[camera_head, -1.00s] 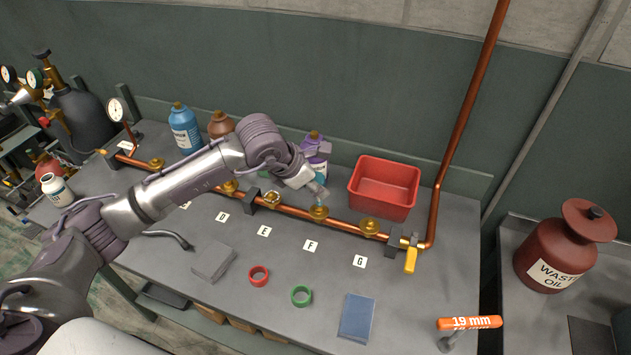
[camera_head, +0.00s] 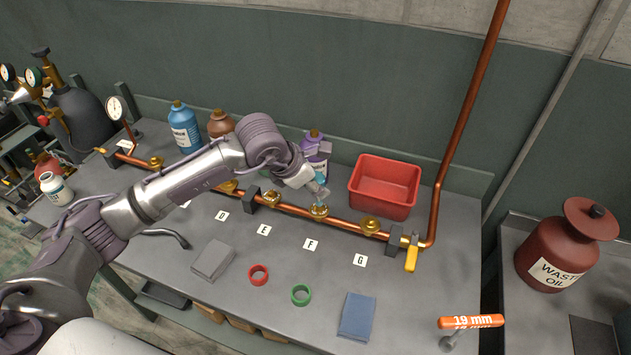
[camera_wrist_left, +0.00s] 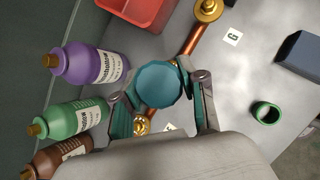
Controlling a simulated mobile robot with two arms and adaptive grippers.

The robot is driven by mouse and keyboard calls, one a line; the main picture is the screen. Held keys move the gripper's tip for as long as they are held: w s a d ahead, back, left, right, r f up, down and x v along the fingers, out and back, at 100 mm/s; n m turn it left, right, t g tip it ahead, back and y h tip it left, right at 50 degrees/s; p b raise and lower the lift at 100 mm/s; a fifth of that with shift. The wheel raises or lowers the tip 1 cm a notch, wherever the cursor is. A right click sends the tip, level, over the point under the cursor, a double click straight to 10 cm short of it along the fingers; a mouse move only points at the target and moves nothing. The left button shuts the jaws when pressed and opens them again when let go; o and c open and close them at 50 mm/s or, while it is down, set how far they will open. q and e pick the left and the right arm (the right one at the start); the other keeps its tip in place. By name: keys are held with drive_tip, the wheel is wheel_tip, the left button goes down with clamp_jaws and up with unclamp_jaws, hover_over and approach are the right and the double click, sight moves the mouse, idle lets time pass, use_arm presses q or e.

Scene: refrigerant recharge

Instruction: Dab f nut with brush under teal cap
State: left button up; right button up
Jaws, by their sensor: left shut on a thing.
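My left gripper (camera_head: 320,187) is shut on the teal cap (camera_wrist_left: 158,84), which sits between the fingers in the left wrist view. In the head view the gripper hangs just above the brass f nut (camera_head: 318,211) on the copper pipe, behind the F label (camera_head: 311,246). A small teal part shows at the fingertips. The brush under the cap is mostly hidden, so I cannot tell whether it touches the nut. My right gripper is not in view.
The g nut (camera_head: 370,225) and e nut (camera_head: 271,199) flank the f nut on the pipe. A red bin (camera_head: 384,205) and a purple bottle (camera_head: 313,165) stand behind. Green (camera_head: 301,295) and red rings (camera_head: 258,275) and a blue block (camera_head: 357,317) lie in front.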

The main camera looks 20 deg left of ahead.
use_arm(q)
drive_tip(key=shift+f+b, duration=0.1)
drive_tip(key=shift+b, duration=0.2)
idle(0.7)
idle(0.5)
drive_tip(key=shift+r+p, duration=1.45)
drive_tip(key=shift+r, duration=2.15)
